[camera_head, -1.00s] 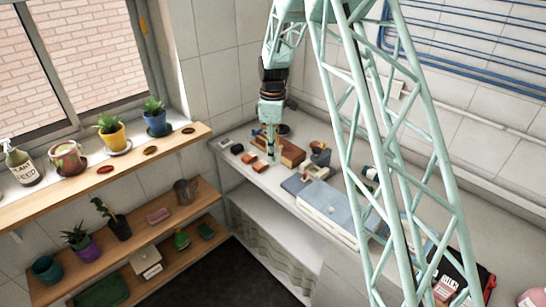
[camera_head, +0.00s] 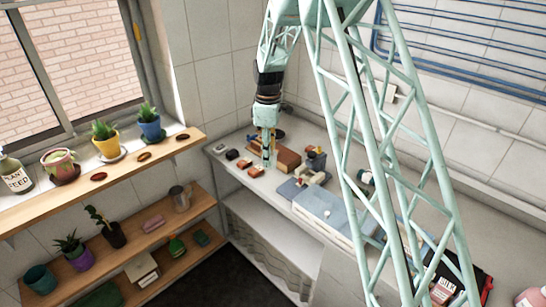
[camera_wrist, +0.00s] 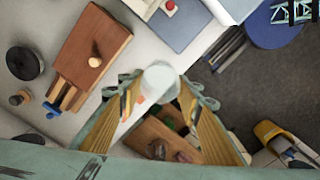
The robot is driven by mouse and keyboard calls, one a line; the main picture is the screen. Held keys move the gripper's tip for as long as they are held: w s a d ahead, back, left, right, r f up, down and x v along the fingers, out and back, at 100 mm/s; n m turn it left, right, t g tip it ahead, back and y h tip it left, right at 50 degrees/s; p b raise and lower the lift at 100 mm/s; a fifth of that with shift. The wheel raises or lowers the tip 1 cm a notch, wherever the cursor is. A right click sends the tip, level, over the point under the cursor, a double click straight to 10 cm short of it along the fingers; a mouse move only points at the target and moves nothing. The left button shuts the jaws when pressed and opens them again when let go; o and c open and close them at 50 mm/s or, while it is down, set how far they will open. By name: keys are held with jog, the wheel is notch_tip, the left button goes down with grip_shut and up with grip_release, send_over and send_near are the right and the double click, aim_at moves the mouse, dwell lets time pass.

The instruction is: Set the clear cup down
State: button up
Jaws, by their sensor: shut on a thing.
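My gripper (camera_wrist: 160,106) shows at the bottom of the wrist view, its two ribbed fingers on either side of the clear cup (camera_wrist: 160,79). The cup looks whitish and translucent, and the fingers are shut on it. In the head view my gripper (camera_head: 268,158) points down over the far left end of the counter (camera_head: 227,168), beside a brown wooden box (camera_head: 286,158). The cup is too small to make out there. I cannot tell how high its base is above the counter.
The wooden box with a round knob (camera_wrist: 93,62) and a dark round object (camera_wrist: 25,63) lie left in the wrist view. Small brown blocks (camera_head: 256,171) sit near the counter's front edge. A blue-grey case (camera_head: 325,210) lies to the right. Dark floor (camera_wrist: 265,90) lies beyond the edge.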

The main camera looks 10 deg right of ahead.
jog(key=m+b, duration=0.1)
jog(key=s+d+m, duration=0.1)
jog(key=d+m+b, duration=0.1)
jog(key=m, duration=0.1)
jog(key=shift+s+r+b, duration=0.15)
jog(key=shift+r+b, duration=0.15)
jog(key=s+d+r+m+b, duration=0.2)
jog(key=s+d+m+b, duration=0.3)
jog(key=m, duration=0.7)
jog(key=shift+r+b, duration=0.2)
jog(key=shift+b, duration=0.85)
jog(key=shift+d, duration=0.1)
